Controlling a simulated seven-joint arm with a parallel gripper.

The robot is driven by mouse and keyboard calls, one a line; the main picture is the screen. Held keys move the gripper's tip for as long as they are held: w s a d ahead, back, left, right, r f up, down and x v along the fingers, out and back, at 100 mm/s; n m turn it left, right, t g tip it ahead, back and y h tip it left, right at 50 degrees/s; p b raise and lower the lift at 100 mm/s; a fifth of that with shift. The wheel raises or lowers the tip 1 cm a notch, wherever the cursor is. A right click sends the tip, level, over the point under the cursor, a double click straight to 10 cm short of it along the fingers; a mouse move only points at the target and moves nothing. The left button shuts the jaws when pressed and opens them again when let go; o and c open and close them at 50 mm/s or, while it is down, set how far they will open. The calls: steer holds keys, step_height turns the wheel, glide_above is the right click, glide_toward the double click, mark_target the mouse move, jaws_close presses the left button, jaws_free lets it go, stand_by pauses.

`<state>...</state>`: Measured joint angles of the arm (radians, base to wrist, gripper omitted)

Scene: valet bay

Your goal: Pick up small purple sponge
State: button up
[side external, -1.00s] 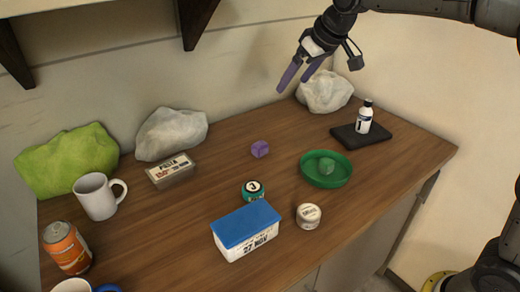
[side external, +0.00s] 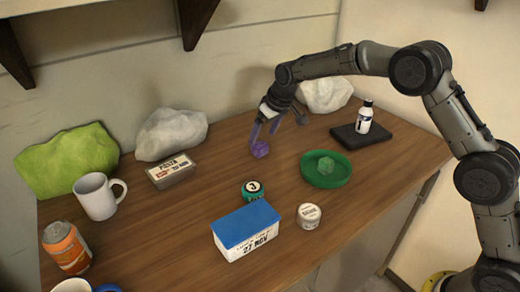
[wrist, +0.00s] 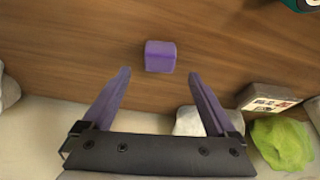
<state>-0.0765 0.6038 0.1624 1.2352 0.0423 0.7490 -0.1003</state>
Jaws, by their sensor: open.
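The small purple sponge (side external: 260,149) is a little cube on the wooden table, near the middle toward the back wall. It also shows in the wrist view (wrist: 160,56), just beyond the fingertips and roughly centred between them. My gripper (side external: 263,136) has purple fingers and points down over the sponge in the side view. In the wrist view my gripper (wrist: 159,72) is open and empty, with a finger on either side of the gap. Whether a finger touches the sponge is unclear in the side view.
A pasta box (side external: 171,171) is left; a white bag (side external: 325,94) is behind.

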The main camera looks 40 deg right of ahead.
mark_target(260, 144)
steer(key=shift+x, duration=2.7)
steer(key=shift+s, duration=0.1)
steer(key=c, duration=1.4)
